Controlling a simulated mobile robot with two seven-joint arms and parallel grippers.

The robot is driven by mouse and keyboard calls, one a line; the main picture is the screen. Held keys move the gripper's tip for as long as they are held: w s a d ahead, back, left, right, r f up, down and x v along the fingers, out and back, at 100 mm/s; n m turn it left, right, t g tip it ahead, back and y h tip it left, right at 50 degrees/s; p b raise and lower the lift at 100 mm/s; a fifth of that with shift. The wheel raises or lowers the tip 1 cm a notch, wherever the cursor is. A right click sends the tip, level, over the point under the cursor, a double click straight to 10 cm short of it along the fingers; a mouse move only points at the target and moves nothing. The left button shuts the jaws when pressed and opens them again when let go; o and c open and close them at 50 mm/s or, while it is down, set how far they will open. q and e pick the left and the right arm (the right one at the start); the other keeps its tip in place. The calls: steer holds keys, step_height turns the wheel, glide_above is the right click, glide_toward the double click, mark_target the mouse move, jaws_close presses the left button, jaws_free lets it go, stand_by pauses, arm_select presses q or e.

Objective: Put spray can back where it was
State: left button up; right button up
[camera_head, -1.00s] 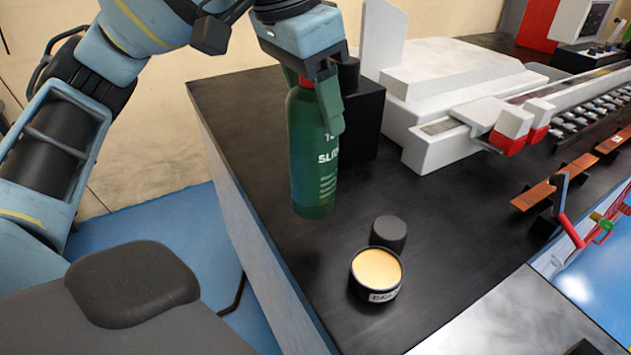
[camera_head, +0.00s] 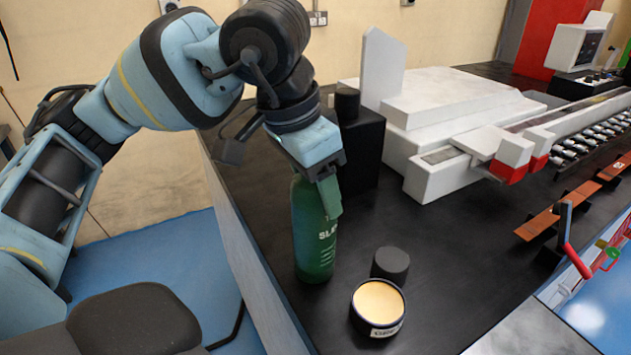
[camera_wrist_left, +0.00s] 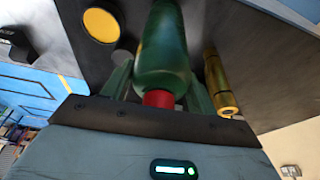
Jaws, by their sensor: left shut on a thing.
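The green spray can (camera_head: 314,235) is upright at the left part of the black bench top. I cannot tell for sure whether its base touches the surface. My left gripper (camera_head: 328,190) comes down on it from above and is shut on its upper part, hiding the top in the head view. In the left wrist view the can (camera_wrist_left: 163,55) with its red cap (camera_wrist_left: 159,98) lies between the two green fingers of the left gripper (camera_wrist_left: 160,85). My right gripper is not in view.
An open tin with yellow contents (camera_head: 378,304) and a black round lid (camera_head: 390,264) stand right of the can. A brass cylinder (camera_wrist_left: 218,85) shows beside the can in the wrist view. The bench's left edge is near.

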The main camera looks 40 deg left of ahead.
arm_select(q)
steer(key=shift+f, duration=0.2)
steer(key=o, duration=1.7)
steer(key=shift+r, duration=0.15)
steer(key=v, duration=1.2)
steer(key=shift+r+p, duration=0.1)
steer(key=shift+p, duration=0.3)
